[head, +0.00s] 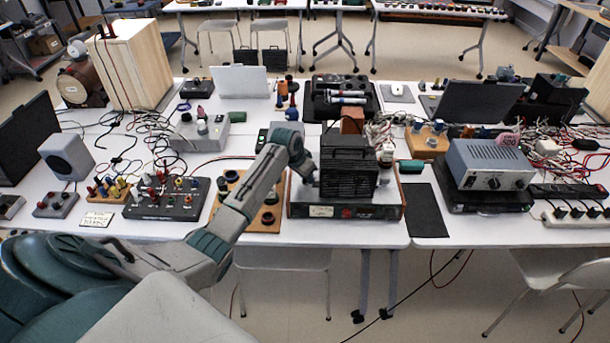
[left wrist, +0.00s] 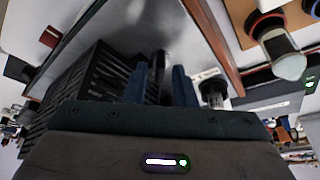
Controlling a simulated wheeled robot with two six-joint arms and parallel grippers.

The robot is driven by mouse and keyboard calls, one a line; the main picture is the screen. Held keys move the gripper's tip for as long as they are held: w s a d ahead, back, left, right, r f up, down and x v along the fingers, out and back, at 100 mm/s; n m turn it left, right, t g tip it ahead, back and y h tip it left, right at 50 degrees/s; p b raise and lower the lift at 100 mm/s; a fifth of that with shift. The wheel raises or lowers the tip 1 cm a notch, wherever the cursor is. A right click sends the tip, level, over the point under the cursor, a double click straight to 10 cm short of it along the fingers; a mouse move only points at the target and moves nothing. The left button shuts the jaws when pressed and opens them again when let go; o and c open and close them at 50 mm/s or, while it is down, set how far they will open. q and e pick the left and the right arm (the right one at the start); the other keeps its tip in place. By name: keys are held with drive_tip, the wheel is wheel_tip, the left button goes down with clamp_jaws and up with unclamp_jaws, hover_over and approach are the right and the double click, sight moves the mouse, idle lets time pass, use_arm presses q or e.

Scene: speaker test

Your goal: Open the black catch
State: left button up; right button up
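A black ribbed box (head: 348,168) stands on a wood-sided tray (head: 300,209) at the middle of the table's front edge. My left arm reaches in from the left, and my left gripper (head: 309,174) is at the box's left side. In the left wrist view, the box (left wrist: 82,88) fills the left part. The blue fingers of my left gripper (left wrist: 159,88) stand apart, with a narrow black piece (left wrist: 158,66) between or just beyond them. This piece may be the black catch; I cannot tell whether the fingers touch it. My right gripper is not in view.
A grey metal unit (head: 492,165) stands to the right, and a black board with knobs (head: 167,198) to the left. Loose cables (head: 112,130) spread over the left table. A bare black mat (head: 426,208) lies right of the tray.

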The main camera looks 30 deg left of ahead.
use_arm(q)
drive_tip(key=shift+o, duration=0.2)
drive_tip(key=b+v, duration=0.2)
drive_tip(key=v, duration=0.8)
drive_tip(key=shift+r, duration=0.35)
drive_tip(key=shift+s, duration=0.1)
